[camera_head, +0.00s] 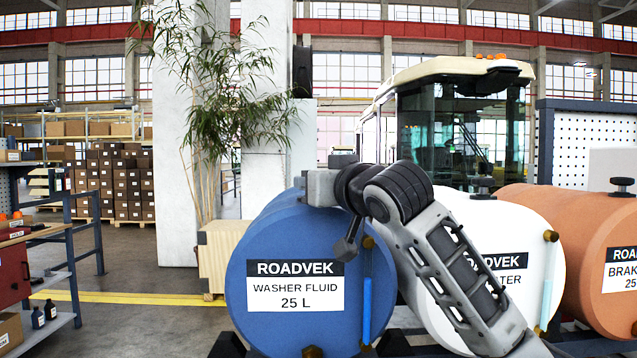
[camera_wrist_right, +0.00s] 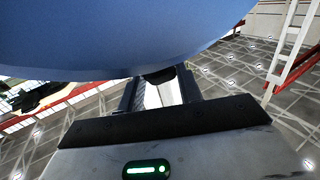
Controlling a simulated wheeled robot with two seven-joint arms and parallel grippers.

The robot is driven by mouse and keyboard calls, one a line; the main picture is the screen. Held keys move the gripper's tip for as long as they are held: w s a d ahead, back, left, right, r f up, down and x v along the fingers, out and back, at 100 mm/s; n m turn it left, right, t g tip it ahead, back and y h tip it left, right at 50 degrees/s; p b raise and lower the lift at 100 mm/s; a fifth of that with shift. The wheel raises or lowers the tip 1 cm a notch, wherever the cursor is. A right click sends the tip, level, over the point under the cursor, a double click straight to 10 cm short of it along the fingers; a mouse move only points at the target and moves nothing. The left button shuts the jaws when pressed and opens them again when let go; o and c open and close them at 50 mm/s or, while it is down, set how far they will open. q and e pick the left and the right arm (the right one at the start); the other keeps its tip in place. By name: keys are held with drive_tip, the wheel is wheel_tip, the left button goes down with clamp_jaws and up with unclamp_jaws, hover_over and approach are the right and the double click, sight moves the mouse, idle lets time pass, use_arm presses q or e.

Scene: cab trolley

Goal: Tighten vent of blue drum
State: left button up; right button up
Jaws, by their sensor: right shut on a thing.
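The blue drum (camera_head: 290,235), labelled washer fluid, lies on its side with its round end facing me. My left gripper is not in view.
A white drum (camera_head: 535,225) and an orange drum (camera_head: 570,255), each with a black knob on top, lie to the right. A leafy plant (camera_head: 235,95) and a pale crate (camera_head: 222,252) stand behind. Shelving with bottles (camera_head: 50,310) is at the left.

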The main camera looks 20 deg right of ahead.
drive_tip(key=m+h, duration=0.1)
drive_tip(key=h, duration=0.1)
drive_tip(key=a+m+h, duration=0.1)
drive_tip(key=m+h, duration=0.1)
drive_tip(key=h, duration=0.1)
drive_tip(key=m+h, duration=0.1)
drive_tip(key=h, duration=0.1)
drive_tip(key=m+g+h, duration=0.1)
drive_tip(key=m+h, duration=0.1)
drive_tip(key=a+m+g+h, duration=0.1)
drive_tip(key=m+h, duration=0.1)
drive_tip(key=h, duration=0.1)
drive_tip(key=shift+w, duration=0.15)
drive_tip(key=m+g+h, duration=0.1)
drive_tip(key=h, duration=0.1)
drive_tip(key=m+g+h, duration=0.2)
drive_tip(key=shift+w+a+g, duration=0.2)
drive_tip(key=shift+g, duration=0.1)
drive_tip(key=shift+w+a+m+g+h, duration=0.1)
drive_tip(key=shift+w+m+g+h, duration=0.1)
drive_tip(key=shift+m+g+h, duration=1.2)
drive_tip(key=shift+g, duration=0.3)
drive_tip(key=o, duration=1)
